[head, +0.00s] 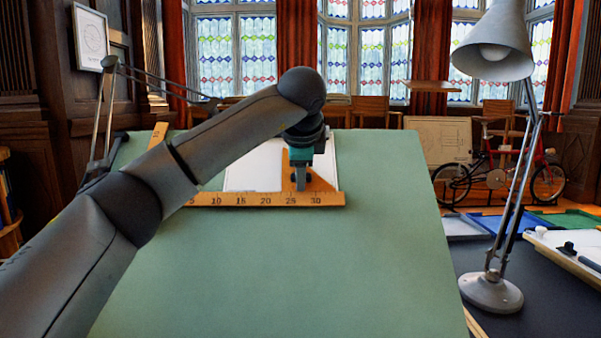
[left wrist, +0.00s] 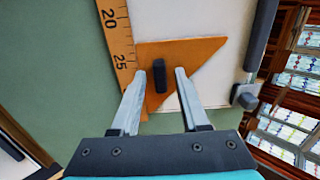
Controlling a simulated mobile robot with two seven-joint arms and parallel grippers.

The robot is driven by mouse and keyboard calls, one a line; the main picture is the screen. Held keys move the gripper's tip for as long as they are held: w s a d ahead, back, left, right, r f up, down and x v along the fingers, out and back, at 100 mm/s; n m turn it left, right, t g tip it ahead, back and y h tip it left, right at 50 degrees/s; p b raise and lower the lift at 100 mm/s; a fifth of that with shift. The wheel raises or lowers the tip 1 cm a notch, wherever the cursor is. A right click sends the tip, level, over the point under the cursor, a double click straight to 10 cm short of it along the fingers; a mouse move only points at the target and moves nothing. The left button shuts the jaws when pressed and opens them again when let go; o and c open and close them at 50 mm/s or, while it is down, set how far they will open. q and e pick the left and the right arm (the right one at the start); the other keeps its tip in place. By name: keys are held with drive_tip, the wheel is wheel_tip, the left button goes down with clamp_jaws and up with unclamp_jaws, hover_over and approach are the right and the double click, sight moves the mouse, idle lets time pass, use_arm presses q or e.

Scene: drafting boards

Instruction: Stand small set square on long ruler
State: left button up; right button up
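The long ruler (head: 235,199) is orange with black numbers and lies across the green drafting board; it also shows in the left wrist view (left wrist: 119,50). The small set square (head: 320,184) is an orange triangle with a black knob. In the left wrist view the set square (left wrist: 155,53) has one edge along the ruler's edge, seemingly touching it. My left gripper (head: 301,184) is over the set square, its fingers apart on either side of the knob (left wrist: 159,75), with gaps visible. The fingers hide part of the set square in the head view. My right gripper is not in view.
White paper (head: 252,168) lies on the green board (head: 300,270) behind the ruler. Another orange marked piece (head: 158,133) is at the board's far left, partly behind my arm. A grey lamp (head: 490,292) stands right of the board. The board's front is clear.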

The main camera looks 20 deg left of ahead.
use_arm(q)
drive_tip(key=shift+o, duration=0.5)
drive_tip(key=p+v, duration=0.3)
drive_tip(key=v, duration=1.2)
drive_tip(key=shift+s, duration=0.2)
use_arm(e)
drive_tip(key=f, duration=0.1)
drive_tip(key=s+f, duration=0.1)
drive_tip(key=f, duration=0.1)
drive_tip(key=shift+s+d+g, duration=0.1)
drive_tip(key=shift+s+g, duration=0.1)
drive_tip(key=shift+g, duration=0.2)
